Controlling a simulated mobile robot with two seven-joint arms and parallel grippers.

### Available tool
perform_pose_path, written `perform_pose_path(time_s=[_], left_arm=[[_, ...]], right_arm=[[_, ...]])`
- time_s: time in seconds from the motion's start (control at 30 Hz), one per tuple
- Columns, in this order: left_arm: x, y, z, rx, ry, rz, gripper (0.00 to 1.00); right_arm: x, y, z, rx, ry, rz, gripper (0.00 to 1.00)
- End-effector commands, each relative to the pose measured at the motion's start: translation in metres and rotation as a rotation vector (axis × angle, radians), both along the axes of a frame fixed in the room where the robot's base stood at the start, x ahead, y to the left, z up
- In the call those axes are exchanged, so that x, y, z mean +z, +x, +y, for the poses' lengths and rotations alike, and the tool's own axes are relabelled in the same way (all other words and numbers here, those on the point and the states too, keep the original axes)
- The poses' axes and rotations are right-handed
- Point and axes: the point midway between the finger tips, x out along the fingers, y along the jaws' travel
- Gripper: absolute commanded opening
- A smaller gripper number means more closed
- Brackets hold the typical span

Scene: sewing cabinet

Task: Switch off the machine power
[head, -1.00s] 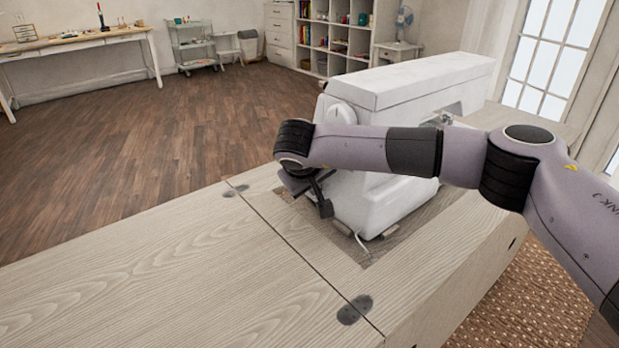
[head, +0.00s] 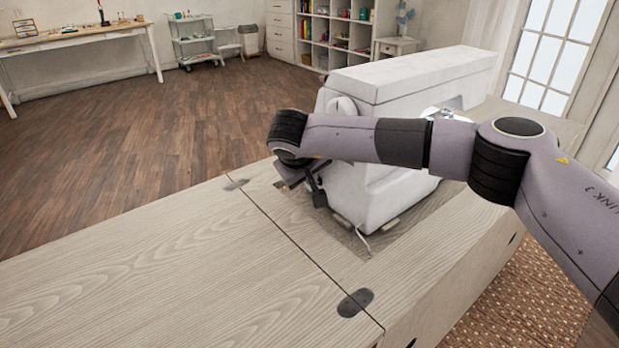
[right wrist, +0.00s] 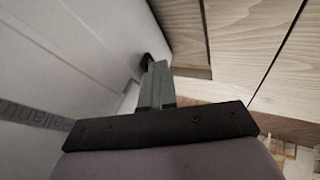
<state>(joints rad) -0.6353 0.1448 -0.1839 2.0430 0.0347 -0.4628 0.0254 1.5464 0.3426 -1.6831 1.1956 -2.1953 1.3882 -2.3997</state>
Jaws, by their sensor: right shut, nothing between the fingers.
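The white sewing machine (head: 385,200) stands in the cut-out of the wooden cabinet top (head: 150,265). Its side, with partly visible lettering, fills the left of the right wrist view (right wrist: 60,75). My right arm reaches across the machine's front in the head view. My right gripper (head: 318,196) points down beside the machine's handwheel end. In the right wrist view the gripper (right wrist: 148,62) is shut and empty, its tips close to the machine's side; whether they touch it I cannot tell. No power switch can be made out. My left gripper is not in view.
A pale cable (head: 362,242) comes out at the machine's base. Dark hinges (head: 356,303) sit along the seam of the cabinet top. The left leaf is bare. A workbench (head: 80,38), a trolley and shelves stand far back across open floor.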

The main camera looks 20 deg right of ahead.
Motion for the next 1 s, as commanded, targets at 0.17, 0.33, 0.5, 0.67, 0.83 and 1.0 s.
perform_pose_path(time_s=[0.17, 0.33, 0.5, 0.67, 0.83, 1.0], left_arm=[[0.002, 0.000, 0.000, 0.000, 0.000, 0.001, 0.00], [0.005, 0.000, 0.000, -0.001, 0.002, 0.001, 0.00], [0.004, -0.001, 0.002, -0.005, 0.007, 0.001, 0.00], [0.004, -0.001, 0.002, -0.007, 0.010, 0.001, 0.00], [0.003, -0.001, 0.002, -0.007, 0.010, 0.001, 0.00], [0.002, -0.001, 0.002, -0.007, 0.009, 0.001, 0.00]], right_arm=[[0.013, -0.002, -0.001, -0.006, -0.004, -0.012, 0.00], [0.039, -0.019, 0.012, -0.001, -0.002, -0.012, 0.00], [0.042, -0.047, 0.029, 0.002, -0.002, -0.004, 0.00], [0.042, -0.075, 0.048, 0.005, -0.002, -0.003, 0.00], [0.041, -0.104, 0.067, 0.003, -0.002, -0.002, 0.00], [0.041, -0.122, 0.078, 0.002, -0.001, -0.003, 0.00]])
